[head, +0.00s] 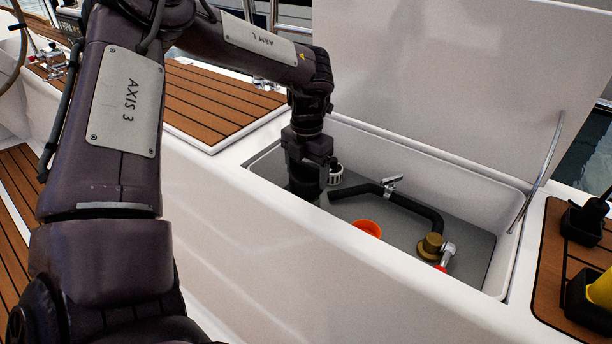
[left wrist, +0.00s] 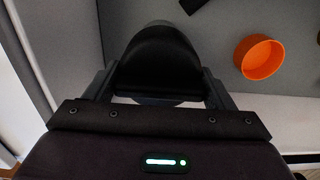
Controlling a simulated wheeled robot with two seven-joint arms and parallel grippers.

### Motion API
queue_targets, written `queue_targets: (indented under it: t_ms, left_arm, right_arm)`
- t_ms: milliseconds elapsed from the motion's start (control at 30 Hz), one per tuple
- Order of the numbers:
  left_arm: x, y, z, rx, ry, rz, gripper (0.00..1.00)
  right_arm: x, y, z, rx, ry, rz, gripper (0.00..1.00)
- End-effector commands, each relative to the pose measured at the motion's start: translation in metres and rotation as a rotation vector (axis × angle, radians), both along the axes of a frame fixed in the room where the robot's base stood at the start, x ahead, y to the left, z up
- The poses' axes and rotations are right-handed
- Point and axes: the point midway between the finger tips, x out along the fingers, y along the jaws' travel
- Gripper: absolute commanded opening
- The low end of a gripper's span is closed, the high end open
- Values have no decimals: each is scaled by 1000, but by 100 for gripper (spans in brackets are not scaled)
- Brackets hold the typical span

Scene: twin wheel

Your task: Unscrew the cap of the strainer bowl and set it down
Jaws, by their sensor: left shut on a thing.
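My left gripper (head: 305,188) reaches down into the open locker at its left end. In the left wrist view, its two fingers (left wrist: 160,92) are shut on a black, rounded thing, which looks like the cap (left wrist: 158,62) of the strainer bowl. A paler edge shows behind the cap's top. The bowl beneath is hidden by the cap and gripper, so I cannot tell whether the cap is still seated on it. My right gripper is in neither view.
An orange open cup (head: 367,228) stands on the locker's grey floor; it also shows in the left wrist view (left wrist: 259,57). A white slotted basket (head: 335,174) stands behind my gripper. A black hose (head: 412,205) runs to a brass fitting (head: 431,245). The raised lid (head: 440,80) stands behind.

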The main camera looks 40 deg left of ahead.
Motion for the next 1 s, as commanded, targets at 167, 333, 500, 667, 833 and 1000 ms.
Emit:
queue_targets:
  t_ms: [167,333,500,667,833,1000]
  left_arm:
    - [0,0,4,0,0,0,45]
    - [0,0,14,0,-1,0,45]
    - [0,0,29,0,-1,0,45]
    - [0,0,41,1,-1,0,45]
    - [0,0,43,1,0,0,45]
    - [0,0,42,0,0,0,45]
  right_arm:
    - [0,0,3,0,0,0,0]
    - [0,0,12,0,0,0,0]
    - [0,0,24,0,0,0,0]
    - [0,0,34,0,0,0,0]
    - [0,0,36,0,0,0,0]
    - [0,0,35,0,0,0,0]
